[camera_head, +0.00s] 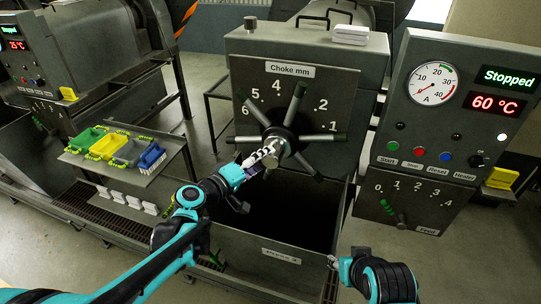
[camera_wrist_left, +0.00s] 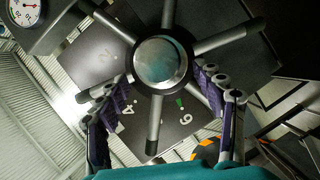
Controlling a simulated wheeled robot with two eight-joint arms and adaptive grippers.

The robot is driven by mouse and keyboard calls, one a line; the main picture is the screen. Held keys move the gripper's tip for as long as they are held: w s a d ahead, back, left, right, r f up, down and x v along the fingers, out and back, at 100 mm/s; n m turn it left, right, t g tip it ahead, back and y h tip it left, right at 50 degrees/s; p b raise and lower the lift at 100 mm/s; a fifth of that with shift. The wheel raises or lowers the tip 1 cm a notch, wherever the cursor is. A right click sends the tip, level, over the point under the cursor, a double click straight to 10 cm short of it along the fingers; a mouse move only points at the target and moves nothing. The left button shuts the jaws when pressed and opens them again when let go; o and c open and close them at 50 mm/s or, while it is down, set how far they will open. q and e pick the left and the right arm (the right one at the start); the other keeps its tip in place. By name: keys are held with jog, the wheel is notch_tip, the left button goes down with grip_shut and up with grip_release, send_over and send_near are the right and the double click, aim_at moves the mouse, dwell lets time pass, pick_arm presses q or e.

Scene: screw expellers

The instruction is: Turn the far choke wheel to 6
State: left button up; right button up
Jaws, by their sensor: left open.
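My left gripper (camera_head: 262,157) is in front of the hub. In the left wrist view the gripper (camera_wrist_left: 163,88) is open, its fingers on either side of the hub (camera_wrist_left: 160,64) and of one spoke (camera_wrist_left: 154,125). I cannot tell whether they touch it. My right gripper (camera_head: 335,262) is at the lower right, away from the wheel; its jaws are unclear.
A control box (camera_head: 455,110) with a gauge, "Stopped" and 60 °C displays stands right of the wheel. Below it is a feed dial (camera_head: 395,215). An open dark bin (camera_head: 280,262) lies below the wheel. A shelf with coloured trays (camera_head: 130,150) and another machine (camera_head: 95,50) are at left.

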pick_arm(q)
jog(key=v, duration=0.6)
